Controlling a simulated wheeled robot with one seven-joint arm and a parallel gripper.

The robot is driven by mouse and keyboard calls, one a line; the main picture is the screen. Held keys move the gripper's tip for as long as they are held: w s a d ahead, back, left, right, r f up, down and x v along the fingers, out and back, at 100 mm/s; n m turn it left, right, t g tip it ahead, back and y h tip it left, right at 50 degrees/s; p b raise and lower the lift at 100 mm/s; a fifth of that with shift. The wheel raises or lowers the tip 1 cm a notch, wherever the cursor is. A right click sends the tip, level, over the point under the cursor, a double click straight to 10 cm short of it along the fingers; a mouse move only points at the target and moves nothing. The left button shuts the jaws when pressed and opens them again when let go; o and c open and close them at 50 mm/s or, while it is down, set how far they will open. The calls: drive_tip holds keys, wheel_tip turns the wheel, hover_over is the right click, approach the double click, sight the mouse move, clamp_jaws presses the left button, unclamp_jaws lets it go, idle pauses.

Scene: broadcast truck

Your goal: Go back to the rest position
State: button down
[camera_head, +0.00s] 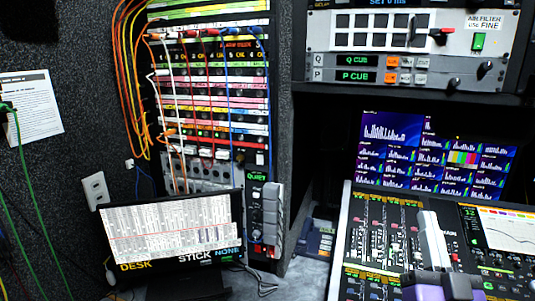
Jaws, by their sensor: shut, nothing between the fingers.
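A pale grey and purple shape (440,284) at the bottom right, with a white upright piece (433,240) above it, stands in front of the mixing desk and looks like part of my own arm. I make out no gripper fingers in this view. I cannot tell from this picture how the rest of my arm is posed.
The mixing desk (371,230) fills the lower right, with screens (405,135) behind it. A monitor (165,235) stands at the lower left. A rack (215,105) with a patch bay and looping cables rises behind. A button panel (350,60) is at the upper right.

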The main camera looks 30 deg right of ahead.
drive_tip(key=s+a+f+n+y, duration=0.2)
drive_tip(key=a+f+y, duration=0.1)
drive_tip(key=a+f, duration=0.4)
drive_tip(key=s+a+f+n+y, duration=0.1)
drive_tip(key=s+a+f+y, duration=0.25)
drive_tip(key=a+f, duration=0.3)
drive_tip(key=s+a+f+n+g+y, duration=0.4)
drive_tip(key=s+a+f+n+y, duration=0.2)
drive_tip(key=s+a+f+y, duration=0.3)
drive_tip(key=s+a+f, duration=0.1)
drive_tip(key=s+a, duration=0.2)
drive_tip(key=s, duration=0.1)
drive_tip(key=shift+f, duration=0.2)
